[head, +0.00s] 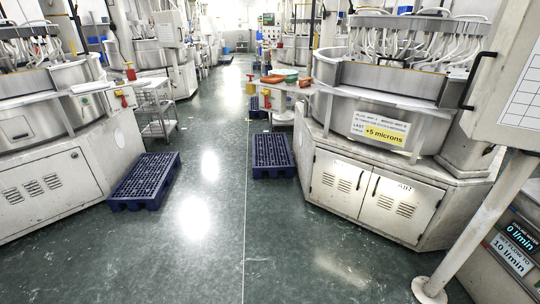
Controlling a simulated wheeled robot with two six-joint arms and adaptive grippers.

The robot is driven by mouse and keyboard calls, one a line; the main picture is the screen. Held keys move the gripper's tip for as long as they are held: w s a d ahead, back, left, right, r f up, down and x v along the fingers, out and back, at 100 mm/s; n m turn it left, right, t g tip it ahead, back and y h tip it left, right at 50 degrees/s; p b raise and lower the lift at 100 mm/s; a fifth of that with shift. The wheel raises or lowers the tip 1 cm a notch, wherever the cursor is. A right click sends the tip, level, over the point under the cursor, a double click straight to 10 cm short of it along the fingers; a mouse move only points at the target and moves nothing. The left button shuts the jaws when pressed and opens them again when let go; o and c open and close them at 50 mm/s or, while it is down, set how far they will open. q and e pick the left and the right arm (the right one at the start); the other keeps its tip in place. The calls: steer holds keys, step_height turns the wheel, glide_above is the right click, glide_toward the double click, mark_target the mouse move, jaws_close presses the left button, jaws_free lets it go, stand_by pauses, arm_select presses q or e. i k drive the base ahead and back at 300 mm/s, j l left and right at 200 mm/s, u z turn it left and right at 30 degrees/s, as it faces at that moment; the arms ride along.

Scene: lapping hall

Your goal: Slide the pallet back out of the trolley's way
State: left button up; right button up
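A dark blue slatted pallet (145,180) lies flat on the floor at the left, beside the left machine's cabinet, its long side angled toward the aisle. A second dark blue pallet (272,156) lies on the floor right of the thin floor line, close to the right machine. The pictures do not tell which one the task means. A metal shelved trolley (158,108) stands behind the left pallet, next to the left machines. Neither of my grippers is in view.
Lapping machines line both sides; a white cabinet (372,190) bounds the right. A small table (288,86) with orange and green trays stands behind the right pallet. A slanted white post (478,222) stands at the near right. The green aisle floor (208,225) is clear.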

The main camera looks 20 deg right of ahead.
mark_target(271, 152)
steer(key=i+z, duration=0.3)
steer(key=i, duration=2.65)
steer(key=i+j, duration=0.15)
steer(key=i, duration=0.55)
steer(key=i+j, duration=0.15)
steer(key=i, duration=0.6)
steer(key=i+j, duration=0.2)
steer(key=i, duration=0.5)
steer(key=i+j, duration=0.15)
steer(key=i, duration=0.6)
steer(key=i+u, duration=0.1)
steer(key=i, duration=2.4)
steer(key=i+l+z, duration=0.1)
steer(key=i+z, duration=0.25)
steer(key=z, duration=0.15)
steer(key=i+z, duration=0.45)
steer(key=i+j+z, duration=0.15)
steer(key=i+z, duration=0.15)
steer(key=z, duration=0.2)
steer(key=i+j+z, duration=0.3)
steer(key=z, duration=0.15)
steer(key=i+z, duration=0.2)
steer(key=z, duration=0.2)
steer(key=i+j+z, duration=0.15)
steer(key=z, duration=0.25)
steer(key=i+j+z, duration=0.2)
steer(key=z, duration=0.2)
steer(key=i+j+z, duration=0.2)
steer(key=z, duration=0.2)
